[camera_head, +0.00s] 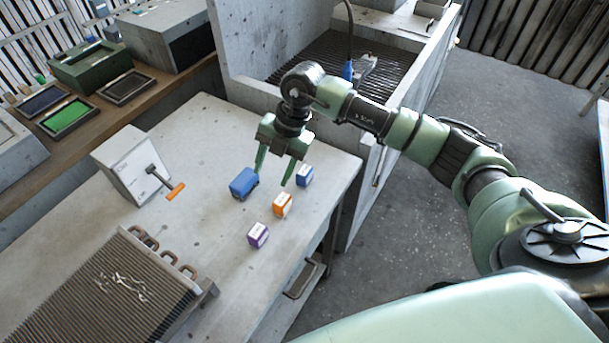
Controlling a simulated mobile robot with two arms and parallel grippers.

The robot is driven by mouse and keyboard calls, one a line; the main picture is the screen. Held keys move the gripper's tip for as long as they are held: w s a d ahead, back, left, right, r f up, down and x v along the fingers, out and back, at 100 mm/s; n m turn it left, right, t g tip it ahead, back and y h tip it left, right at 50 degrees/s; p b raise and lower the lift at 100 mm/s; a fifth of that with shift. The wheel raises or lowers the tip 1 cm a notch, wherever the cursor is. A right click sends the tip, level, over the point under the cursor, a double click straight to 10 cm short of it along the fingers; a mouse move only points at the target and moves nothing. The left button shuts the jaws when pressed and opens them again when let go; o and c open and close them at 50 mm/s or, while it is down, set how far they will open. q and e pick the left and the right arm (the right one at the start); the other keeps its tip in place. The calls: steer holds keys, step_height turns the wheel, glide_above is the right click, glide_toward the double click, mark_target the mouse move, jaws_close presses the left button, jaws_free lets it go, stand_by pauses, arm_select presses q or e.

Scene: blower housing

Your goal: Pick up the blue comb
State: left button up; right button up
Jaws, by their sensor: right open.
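My right gripper (273,177) points down over the grey table, open, with nothing visible between its fingers. A larger blue block (243,184) lies on the table just left of its left finger. A small blue block with a pale label (304,176) lies just right of its right finger. Nothing looks clearly like a comb, so I cannot tell which blue piece is the blue comb. Whether the fingers touch either block is unclear. My left gripper is out of view.
An orange block (282,205) and a purple block (258,235) stand nearer. A pale box (134,165) with an orange-ended tool is left. A finned coil (112,295) fills the front left. A walled basin (250,92) stands behind.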

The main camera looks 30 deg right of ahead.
mark_target(304, 170)
steer(key=d+h, duration=0.1)
steer(key=d, duration=0.2)
steer(key=d+m+h, duration=0.1)
steer(key=d, duration=0.2)
steer(key=d+r+m+h, duration=0.1)
steer(key=d, duration=0.2)
steer(key=shift+w+d+g+h, duration=0.2)
steer(key=shift+g+h, duration=0.1)
steer(key=shift+d+f, duration=0.2)
steer(key=f+p, duration=0.1)
steer(key=f, duration=0.2)
steer(key=a+f+p, duration=0.1)
steer(key=f+p, duration=0.1)
steer(key=f, duration=0.1)
steer(key=shift+w+a+f, duration=0.1)
steer(key=shift+w+f, duration=0.05)
steer(key=shift+f, duration=0.4)
jaws_close()
